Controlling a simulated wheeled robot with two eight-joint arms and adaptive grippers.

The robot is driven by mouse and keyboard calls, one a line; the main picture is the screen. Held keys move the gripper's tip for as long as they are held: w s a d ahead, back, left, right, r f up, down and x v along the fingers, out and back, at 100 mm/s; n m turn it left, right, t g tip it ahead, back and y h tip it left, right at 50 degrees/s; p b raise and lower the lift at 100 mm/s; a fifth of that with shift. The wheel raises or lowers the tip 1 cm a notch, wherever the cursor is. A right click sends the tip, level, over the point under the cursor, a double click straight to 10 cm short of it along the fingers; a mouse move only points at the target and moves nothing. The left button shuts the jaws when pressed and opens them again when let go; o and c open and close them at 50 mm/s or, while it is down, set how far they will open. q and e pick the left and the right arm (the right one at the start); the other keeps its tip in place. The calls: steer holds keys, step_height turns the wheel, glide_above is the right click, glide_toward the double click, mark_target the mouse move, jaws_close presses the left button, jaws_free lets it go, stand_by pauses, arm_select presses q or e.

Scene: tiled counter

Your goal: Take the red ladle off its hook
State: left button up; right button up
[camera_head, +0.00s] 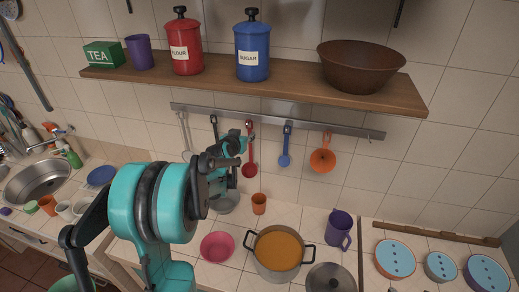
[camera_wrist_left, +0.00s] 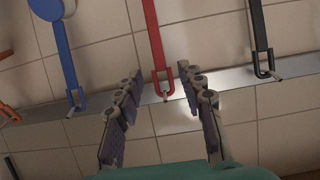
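The red ladle (camera_head: 250,157) hangs on the metal rail (camera_head: 345,129) under the wooden shelf, between a black utensil and a blue one. Its looped top end is on a hook. In the left wrist view the red handle (camera_wrist_left: 155,45) runs down the middle of the picture to its loop. My left gripper (camera_head: 243,140) is at the upper handle; in the wrist view its two fingers (camera_wrist_left: 158,82) are spread apart on either side of the loop, with gaps showing. I cannot tell how deep the handle lies between them. My right gripper is not in view.
A blue utensil (camera_head: 285,150) and an orange ladle (camera_head: 322,158) hang to the right; a black handle (camera_wrist_left: 260,30) is close by. The shelf (camera_head: 300,85) with canisters and a brown bowl (camera_head: 360,66) is above. A soup pot (camera_head: 279,252) and cups stand on the counter below.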

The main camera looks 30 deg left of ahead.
mark_target(249, 133)
arm_select(q)
steer(key=x, duration=0.3)
steer(key=f+p+x, duration=0.1)
steer(key=x, duration=0.3)
steer(key=shift+w+f, duration=0.1)
jaws_close()
